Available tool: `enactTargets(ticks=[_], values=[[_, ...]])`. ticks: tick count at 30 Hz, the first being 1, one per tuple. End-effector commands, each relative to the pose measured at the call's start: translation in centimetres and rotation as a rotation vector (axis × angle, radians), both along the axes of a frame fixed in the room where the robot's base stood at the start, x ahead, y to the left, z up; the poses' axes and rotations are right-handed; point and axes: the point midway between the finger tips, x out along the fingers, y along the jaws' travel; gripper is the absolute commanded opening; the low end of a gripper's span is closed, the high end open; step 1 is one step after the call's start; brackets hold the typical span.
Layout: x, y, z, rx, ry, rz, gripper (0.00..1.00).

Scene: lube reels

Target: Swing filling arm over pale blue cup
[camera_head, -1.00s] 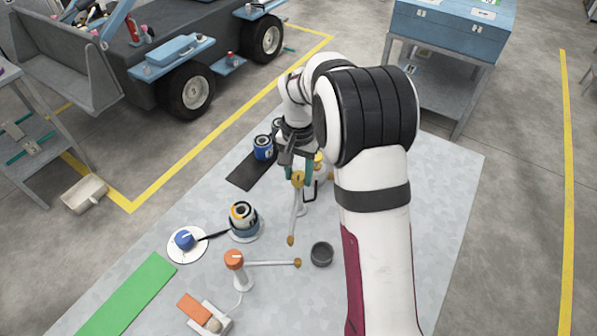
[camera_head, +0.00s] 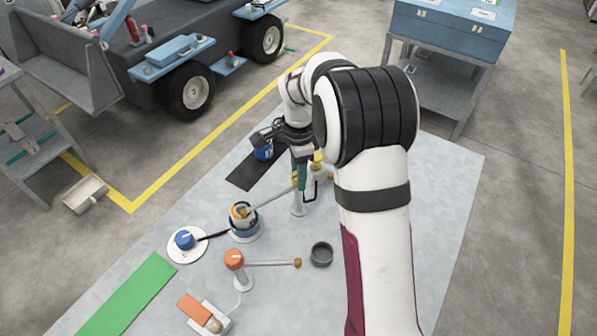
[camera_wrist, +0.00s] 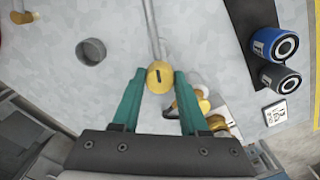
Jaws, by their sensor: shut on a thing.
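My gripper (camera_head: 300,181) has its teal fingers closed around the yellow knob (camera_wrist: 159,77) of the filling arm, seen clearly in the wrist view. In the wrist view the arm runs up out of the frame.
A second arm with an orange knob (camera_head: 233,260) points right, near a dark grey cup (camera_head: 321,253). A blue knob (camera_head: 184,240) sits on a white disc at the left. A green strip (camera_head: 127,298) lies front left.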

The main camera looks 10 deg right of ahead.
Motion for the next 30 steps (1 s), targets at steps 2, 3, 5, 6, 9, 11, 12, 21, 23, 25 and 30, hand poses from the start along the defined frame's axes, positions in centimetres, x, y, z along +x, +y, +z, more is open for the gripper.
enactTargets(ticks=[2,3,5,6,9,11,12,21,23,25,30], values=[[0.05,0.04,0.04,0.000,-0.002,-0.043,0.00],[0.05,0.04,0.04,0.000,-0.002,-0.064,0.00],[0.05,0.04,0.03,0.000,-0.002,-0.093,0.00],[0.05,0.03,0.03,0.000,-0.002,-0.110,0.00],[0.05,0.03,0.03,0.000,-0.002,-0.145,0.00],[0.05,0.03,0.03,0.000,-0.002,-0.159,0.00],[0.05,0.02,0.03,0.000,-0.002,-0.167,0.00],[0.05,0.01,0.03,0.000,-0.001,-0.191,0.00],[0.04,0.00,0.02,0.000,-0.001,-0.191,0.00],[0.04,0.00,0.02,0.000,-0.001,-0.191,0.00],[0.04,-0.01,0.02,0.000,-0.001,-0.190,0.50]])
